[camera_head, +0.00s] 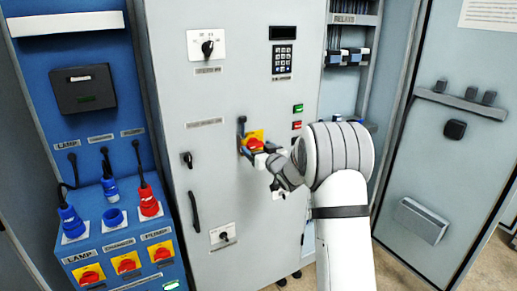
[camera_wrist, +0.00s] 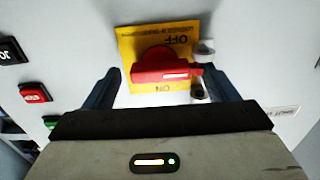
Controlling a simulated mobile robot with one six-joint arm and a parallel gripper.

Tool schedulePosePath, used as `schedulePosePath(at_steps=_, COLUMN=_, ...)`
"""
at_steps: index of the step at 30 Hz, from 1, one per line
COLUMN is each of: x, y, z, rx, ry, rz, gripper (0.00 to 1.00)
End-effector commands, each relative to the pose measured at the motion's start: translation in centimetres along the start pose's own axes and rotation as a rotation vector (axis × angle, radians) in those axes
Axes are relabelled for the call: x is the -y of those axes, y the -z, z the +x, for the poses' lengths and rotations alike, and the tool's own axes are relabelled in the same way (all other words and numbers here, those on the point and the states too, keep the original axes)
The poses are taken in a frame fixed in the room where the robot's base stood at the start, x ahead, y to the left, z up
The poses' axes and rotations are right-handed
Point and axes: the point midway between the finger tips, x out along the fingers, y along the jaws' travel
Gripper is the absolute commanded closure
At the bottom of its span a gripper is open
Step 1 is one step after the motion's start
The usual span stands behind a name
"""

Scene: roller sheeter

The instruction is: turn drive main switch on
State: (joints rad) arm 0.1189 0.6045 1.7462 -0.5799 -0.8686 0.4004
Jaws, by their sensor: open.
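The drive main switch is a red rotary handle (camera_wrist: 165,68) on a yellow plate (camera_wrist: 128,48); it also shows in the head view (camera_head: 255,143) on the grey cabinet. In the wrist view, the plate's text is upside down, with OFF above the handle and ON below it. The handle lies about level, its narrow end pointing right. My gripper (camera_wrist: 162,80) is open in front of the switch, one finger on each side of the handle. The right finger is close to the handle's end; I cannot tell if they touch. In the head view, my gripper (camera_head: 260,153) partly covers the switch.
Green (camera_head: 298,108) and red (camera_head: 297,125) buttons sit up and right of the switch. A keypad (camera_head: 282,60) and a dial (camera_head: 207,46) are higher up. A blue panel (camera_head: 100,215) with plugs stands left. An open cabinet door (camera_head: 440,160) stands right.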

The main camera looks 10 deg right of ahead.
Motion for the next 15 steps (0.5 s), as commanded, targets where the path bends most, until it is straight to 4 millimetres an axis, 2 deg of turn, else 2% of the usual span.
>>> schedulePosePath(at_steps=2, x=0.02, y=0.0, z=-0.01, rx=0.0, ry=0.0, rz=0.0, gripper=0.21)
schedulePosePath(at_steps=15, x=0.07, y=0.01, z=-0.01, rx=0.0, ry=0.001, rz=0.0, gripper=0.57)
